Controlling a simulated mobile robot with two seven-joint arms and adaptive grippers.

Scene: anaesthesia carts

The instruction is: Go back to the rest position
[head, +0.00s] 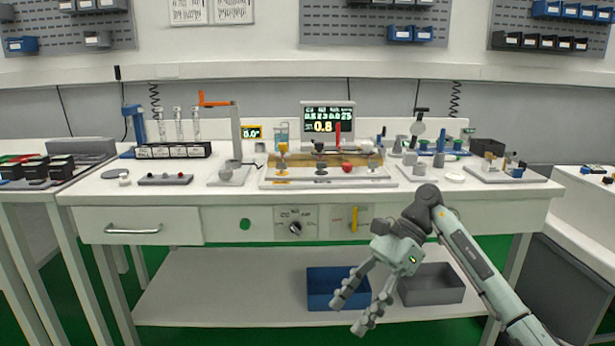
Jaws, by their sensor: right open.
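My right gripper (361,313) shows at the lower right of the middle in the head view. It is open and empty, with its two fingers spread and pointing down and left. It hangs in front of the table's lower shelf, below the tabletop. My right arm comes in from the lower right corner. My left gripper and left arm are not in view.
A white workbench (150,192) spans the view, crowded with stands, vials, a monitor (327,119) and small apparatus. A blue bin (325,290) and a grey bin (437,290) stand on the lower shelf (220,285). Side tables flank the bench left and right.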

